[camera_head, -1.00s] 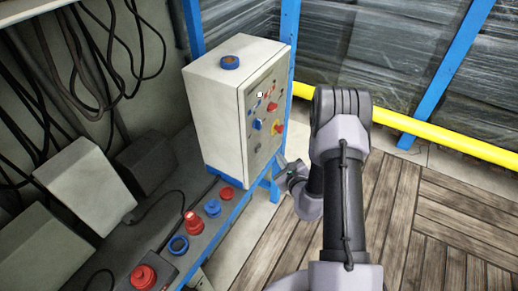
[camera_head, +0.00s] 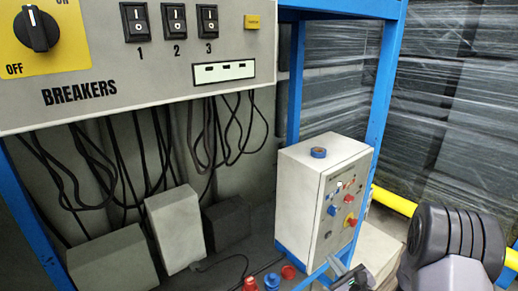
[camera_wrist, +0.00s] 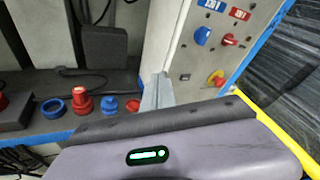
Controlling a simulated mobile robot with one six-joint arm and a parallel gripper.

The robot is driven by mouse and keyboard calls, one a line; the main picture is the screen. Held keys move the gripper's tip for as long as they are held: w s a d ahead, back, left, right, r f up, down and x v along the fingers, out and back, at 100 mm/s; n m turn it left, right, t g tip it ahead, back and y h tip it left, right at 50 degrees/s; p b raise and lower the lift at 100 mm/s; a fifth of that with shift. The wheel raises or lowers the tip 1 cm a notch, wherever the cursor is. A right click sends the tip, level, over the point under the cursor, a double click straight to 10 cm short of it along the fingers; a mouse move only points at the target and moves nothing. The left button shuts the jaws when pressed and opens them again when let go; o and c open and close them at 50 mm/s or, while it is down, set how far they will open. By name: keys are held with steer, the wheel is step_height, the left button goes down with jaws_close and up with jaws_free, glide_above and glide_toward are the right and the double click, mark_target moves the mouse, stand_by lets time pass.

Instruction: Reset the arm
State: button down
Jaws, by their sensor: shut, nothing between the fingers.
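My arm (camera_head: 455,262) fills the lower right of the head view. My gripper (camera_wrist: 158,90) shows in the wrist view as grey fingers pressed together, shut and empty. In the head view only a small grey part of it shows at the bottom edge. The fingers point toward the lower front of a white control box (camera_head: 304,208), and I cannot tell the gap. The box also shows in the wrist view (camera_wrist: 180,45), with a blue knob (camera_wrist: 202,36), a red knob (camera_wrist: 229,40) and a red-yellow knob (camera_wrist: 215,79).
A breaker panel (camera_head: 150,95) hangs upper left with a black rotary switch (camera_head: 37,30). Red and blue parts (camera_wrist: 82,104) stand on the shelf. Blue posts (camera_head: 385,80) and a yellow rail (camera_head: 394,201) border the right.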

steer(key=s+a+r+n+g+y, duration=0.3)
steer(key=a+r+n+y, duration=0.3)
steer(key=a+r, duration=0.5)
steer(key=s+a+r+n+g+y, duration=0.2)
steer(key=s+a+r+n+g, duration=0.45)
steer(key=s+a, duration=0.4)
steer(key=s+d+r+n+g+h, duration=0.1)
steer(key=s+r+n+g+h, duration=0.2)
steer(key=s+n, duration=0.8)
steer(key=s+d+t+h, duration=0.3)
steer(key=s+d+h, duration=0.3)
steer(key=s+d, duration=0.1)
steer(key=shift+s+d+r+h, duration=0.3)
steer(key=shift+d+h, duration=0.1)
steer(key=shift+d, duration=0.25)
